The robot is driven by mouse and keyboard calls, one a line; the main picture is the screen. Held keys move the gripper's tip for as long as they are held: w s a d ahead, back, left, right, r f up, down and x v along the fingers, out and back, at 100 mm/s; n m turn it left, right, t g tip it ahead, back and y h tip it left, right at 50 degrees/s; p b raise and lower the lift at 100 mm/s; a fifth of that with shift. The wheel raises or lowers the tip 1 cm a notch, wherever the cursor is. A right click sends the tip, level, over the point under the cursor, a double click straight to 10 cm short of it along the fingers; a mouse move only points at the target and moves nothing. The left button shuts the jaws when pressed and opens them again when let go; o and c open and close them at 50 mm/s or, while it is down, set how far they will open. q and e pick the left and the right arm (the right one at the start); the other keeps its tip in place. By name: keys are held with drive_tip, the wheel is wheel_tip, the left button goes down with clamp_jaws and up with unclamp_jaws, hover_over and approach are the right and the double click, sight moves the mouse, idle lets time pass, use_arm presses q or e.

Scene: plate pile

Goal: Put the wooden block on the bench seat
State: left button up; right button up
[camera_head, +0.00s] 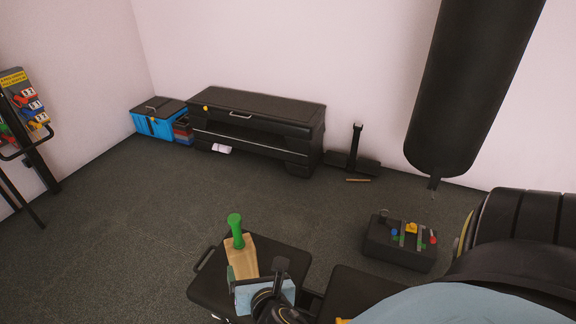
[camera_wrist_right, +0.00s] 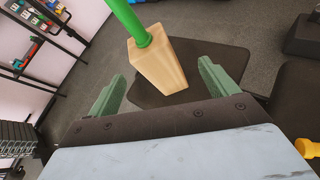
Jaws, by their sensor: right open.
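The pale wooden block (camera_head: 243,262) appears over a black padded surface (camera_head: 290,250), which may be the bench seat. A green rounded-end piece (camera_head: 235,228) meets its far end; I cannot tell whether they are joined. My right gripper (camera_head: 254,278) is at the block's near end. In the right wrist view the block (camera_wrist_right: 160,68) lies ahead between the open green fingers (camera_wrist_right: 162,78), with a gap on each side. I cannot tell whether the block rests on the pad (camera_wrist_right: 215,75) or is above it. My left gripper is not in view.
A second black pad (camera_head: 345,290) lies to the right. A black case with coloured items (camera_head: 400,245) stands on the floor beyond. A long black chest (camera_head: 255,115), a blue box (camera_head: 152,122) and a hanging punching bag (camera_head: 470,80) are farther back. The middle floor is clear.

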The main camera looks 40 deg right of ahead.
drive_tip(key=s+f+m+g+y, duration=0.1)
drive_tip(key=s+m+g, duration=0.3)
drive_tip(key=m, duration=0.9)
drive_tip(key=s+a+f+m+g+y, duration=0.1)
drive_tip(key=s+m+g+y, duration=0.3)
drive_tip(key=s+m, duration=0.6)
drive_tip(key=m, duration=0.3)
drive_tip(key=shift+s+a+m, duration=0.15)
drive_tip(key=shift+a+m, duration=0.1)
drive_tip(key=shift+m, duration=0.15)
